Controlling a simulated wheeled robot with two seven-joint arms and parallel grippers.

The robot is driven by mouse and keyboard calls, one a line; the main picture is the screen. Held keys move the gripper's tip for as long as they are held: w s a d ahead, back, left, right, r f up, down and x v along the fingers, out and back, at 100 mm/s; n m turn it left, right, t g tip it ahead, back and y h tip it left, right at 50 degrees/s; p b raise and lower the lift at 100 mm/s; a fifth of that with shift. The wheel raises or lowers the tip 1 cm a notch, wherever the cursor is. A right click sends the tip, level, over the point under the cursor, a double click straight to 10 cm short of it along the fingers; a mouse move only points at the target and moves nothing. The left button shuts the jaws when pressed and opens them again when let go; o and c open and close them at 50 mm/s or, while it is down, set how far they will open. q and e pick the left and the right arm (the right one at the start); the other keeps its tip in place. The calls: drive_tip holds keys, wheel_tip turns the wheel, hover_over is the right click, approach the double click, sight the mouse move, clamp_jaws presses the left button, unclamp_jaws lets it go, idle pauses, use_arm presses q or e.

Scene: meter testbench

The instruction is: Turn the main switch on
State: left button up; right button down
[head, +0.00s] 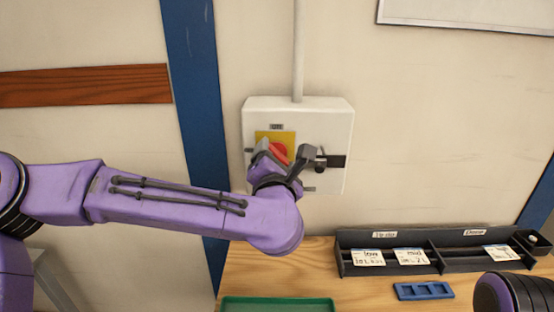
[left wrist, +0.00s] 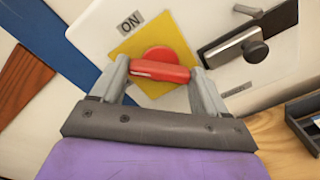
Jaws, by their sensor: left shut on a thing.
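The main switch is a red rotary handle (head: 279,152) on a yellow plate (head: 262,137), on a white box (head: 335,120) fixed to the wall. My left gripper (head: 283,162) is at the handle. In the left wrist view its two fingers (left wrist: 161,75) are shut on the red handle (left wrist: 160,72), one at each end. The handle lies nearly crosswise between the fingers there. An "ON" label (left wrist: 130,22) shows above the yellow plate. My gripper hides part of the handle in the head view. My right gripper is out of view.
A black latch with a round knob (left wrist: 254,50) sits on the box beside the switch. Below is a wooden bench (head: 240,270) with a black divided tray (head: 440,260) holding cards, a blue block (head: 423,291) and a green tray (head: 277,304).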

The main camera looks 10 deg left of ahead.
use_arm(q)
drive_tip(key=m+p, duration=0.1)
drive_tip(key=m, duration=0.3)
drive_tip(key=shift+r+m, duration=0.1)
drive_tip(key=shift+m, duration=0.2)
drive_tip(key=shift+m+p, duration=0.75)
drive_tip(key=shift+m, duration=1.45)
drive_tip(key=shift+f, duration=0.2)
drive_tip(key=o, duration=1.1)
drive_tip(key=shift+c, duration=0.2)
drive_tip(key=s+d+b, duration=0.2)
drive_tip(key=s+b, duration=0.1)
drive_tip(key=s, duration=0.7)
drive_tip(key=shift+s, duration=0.15)
drive_tip(key=shift+d, duration=0.15)
